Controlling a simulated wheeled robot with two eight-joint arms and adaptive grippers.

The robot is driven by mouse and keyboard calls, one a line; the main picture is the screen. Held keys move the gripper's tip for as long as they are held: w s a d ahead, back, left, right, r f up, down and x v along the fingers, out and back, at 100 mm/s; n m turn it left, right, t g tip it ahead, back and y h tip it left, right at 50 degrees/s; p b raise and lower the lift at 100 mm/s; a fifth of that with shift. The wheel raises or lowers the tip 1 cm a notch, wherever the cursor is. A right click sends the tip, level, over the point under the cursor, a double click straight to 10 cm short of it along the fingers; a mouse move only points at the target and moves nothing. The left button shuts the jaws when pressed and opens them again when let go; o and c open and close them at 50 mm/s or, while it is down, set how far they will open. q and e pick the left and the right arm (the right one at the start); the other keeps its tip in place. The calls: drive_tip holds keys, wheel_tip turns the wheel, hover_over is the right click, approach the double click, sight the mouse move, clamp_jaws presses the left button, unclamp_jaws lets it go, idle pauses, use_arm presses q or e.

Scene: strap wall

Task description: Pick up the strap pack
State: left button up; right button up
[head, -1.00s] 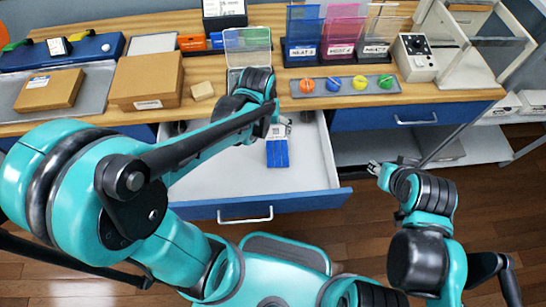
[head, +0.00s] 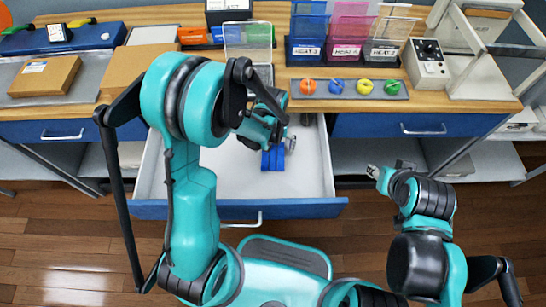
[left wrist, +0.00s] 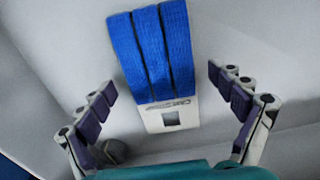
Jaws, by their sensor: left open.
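The strap pack (head: 272,159) is a bundle of blue webbing bands lying in the open, pale-lined drawer (head: 307,185). In the left wrist view the strap pack (left wrist: 152,50) has a white label end with a dark square, facing my gripper. My left gripper (left wrist: 160,84) is open, with one finger on each side of the pack and apart from it. In the head view my left gripper (head: 268,145) is over the pack and partly hidden by its own arm. My right gripper (head: 388,168) is right of the drawer, away from the pack; its jaw state is unclear.
The wooden worktop (head: 300,117) edge overhangs the drawer's back. On it are a tray of coloured knobs (head: 349,88), clear bins (head: 348,35), a control box (head: 427,63) and a cardboard box (head: 45,76). A small dark item (left wrist: 112,151) lies near the left finger.

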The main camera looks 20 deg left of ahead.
use_arm(q)
drive_tip(key=shift+f, duration=0.35)
drive_tip(key=shift+r, duration=0.1)
drive_tip(key=c, duration=1.1)
drive_tip(key=shift+r, duration=0.1)
drive_tip(key=shift+c, duration=0.2)
